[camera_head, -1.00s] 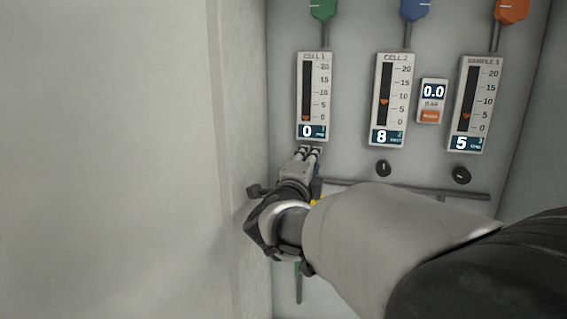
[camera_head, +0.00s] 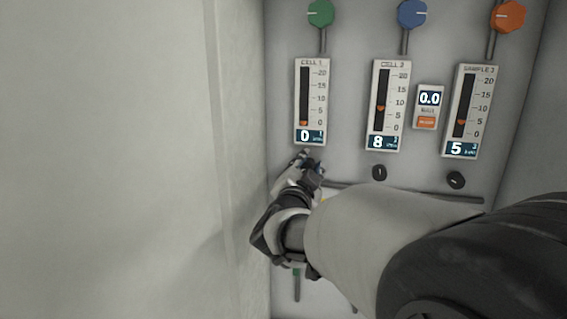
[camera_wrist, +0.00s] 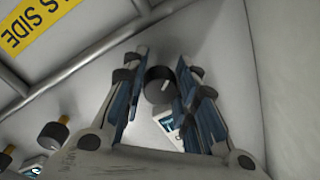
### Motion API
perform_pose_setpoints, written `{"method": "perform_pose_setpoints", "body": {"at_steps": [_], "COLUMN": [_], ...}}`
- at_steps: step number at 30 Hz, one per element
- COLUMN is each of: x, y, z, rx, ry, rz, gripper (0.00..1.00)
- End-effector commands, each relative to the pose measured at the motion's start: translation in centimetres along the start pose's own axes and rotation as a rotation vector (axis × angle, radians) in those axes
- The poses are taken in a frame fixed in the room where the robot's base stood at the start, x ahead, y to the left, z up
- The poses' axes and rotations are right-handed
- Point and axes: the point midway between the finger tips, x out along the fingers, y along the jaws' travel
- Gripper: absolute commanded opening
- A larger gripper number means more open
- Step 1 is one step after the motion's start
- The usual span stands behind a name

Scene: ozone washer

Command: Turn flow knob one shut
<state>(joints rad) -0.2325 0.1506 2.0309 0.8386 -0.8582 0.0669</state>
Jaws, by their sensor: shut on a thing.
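Flow knob one (camera_wrist: 158,85) is a small black round knob with a pale mark, between my two fingers in the wrist view. My gripper (camera_wrist: 162,62) is shut on it. In the head view my gripper (camera_head: 307,160) is just below the CELL 1 flow meter (camera_head: 311,100) and hides the knob. That meter's display reads 0, and its orange marker is at the bottom of the scale.
The CELL 2 meter (camera_head: 388,105) reads 8, with a black knob (camera_head: 379,172) below. The third meter (camera_head: 472,110) reads 5, above another knob (camera_head: 455,180). A small 0.0 display (camera_head: 429,98) stands between. A grey wall (camera_head: 110,150) is close at left.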

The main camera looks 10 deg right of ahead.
Motion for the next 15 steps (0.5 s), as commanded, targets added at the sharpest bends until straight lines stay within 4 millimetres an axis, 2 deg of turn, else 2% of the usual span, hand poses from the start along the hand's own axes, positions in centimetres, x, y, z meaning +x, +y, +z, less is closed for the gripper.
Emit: {"method": "perform_pose_setpoints", "body": {"at_steps": [6, 15], "x": [0.01, 0.01], "y": [-0.02, 0.02], "z": [-0.05, -0.01], "rx": [-0.098, -0.148], "ry": [-0.005, -0.007], "rz": [-0.001, -0.002], "gripper": [0.03, 0.03]}}
